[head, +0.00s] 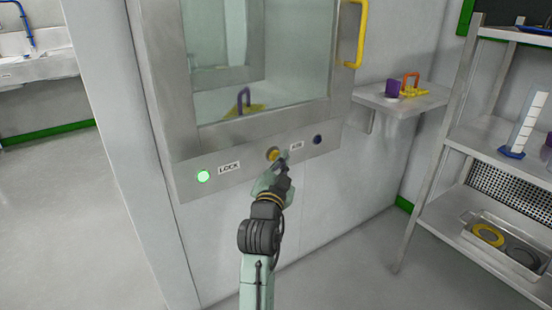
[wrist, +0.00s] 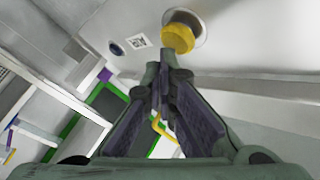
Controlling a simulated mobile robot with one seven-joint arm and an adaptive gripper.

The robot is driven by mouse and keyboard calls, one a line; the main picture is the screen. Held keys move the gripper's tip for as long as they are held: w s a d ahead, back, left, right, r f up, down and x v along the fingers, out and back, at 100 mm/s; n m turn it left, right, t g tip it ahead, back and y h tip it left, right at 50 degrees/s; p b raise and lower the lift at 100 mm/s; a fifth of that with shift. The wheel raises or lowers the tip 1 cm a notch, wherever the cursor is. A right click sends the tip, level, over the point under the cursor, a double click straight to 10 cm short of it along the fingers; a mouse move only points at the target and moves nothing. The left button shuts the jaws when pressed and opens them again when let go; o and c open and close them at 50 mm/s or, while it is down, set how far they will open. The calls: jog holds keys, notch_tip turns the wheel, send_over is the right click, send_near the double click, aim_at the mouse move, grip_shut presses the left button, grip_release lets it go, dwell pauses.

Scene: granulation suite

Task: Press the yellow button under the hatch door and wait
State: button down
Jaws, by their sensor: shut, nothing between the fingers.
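The hatch door (head: 262,62) is a glass pane in a grey metal frame with a yellow handle (head: 358,40) at its right side; it looks closed. The yellow button (head: 272,153) is on the metal panel below the door, and my gripper partly covers it in the head view. In the wrist view the yellow button (wrist: 178,38) stands out from a round grey base, just past my fingertips. My gripper (head: 283,163) is shut and empty, with its fingertips close to the button. I cannot tell whether they touch it. The gripper also shows in the wrist view (wrist: 162,72).
A green lit lamp (head: 203,176) is beside a LOCK label, and a dark blue button (head: 317,139) is right of the yellow one. A purple-handled item (head: 244,100) is behind the glass. A wall shelf (head: 400,100) and a metal rack (head: 432,160) stand at right.

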jog(key=shift+w+a, duration=0.35)
jog(key=shift+w, duration=0.1)
dwell(0.8)
dwell(0.3)
jog(key=shift+s+d, duration=0.55)
jog(key=shift+s, duration=0.15)
jog(key=shift+s+d, duration=0.75)
jog(key=shift+s, duration=0.3)
jog(key=shift+s+d, duration=0.75)
jog(key=shift+s, duration=0.25)
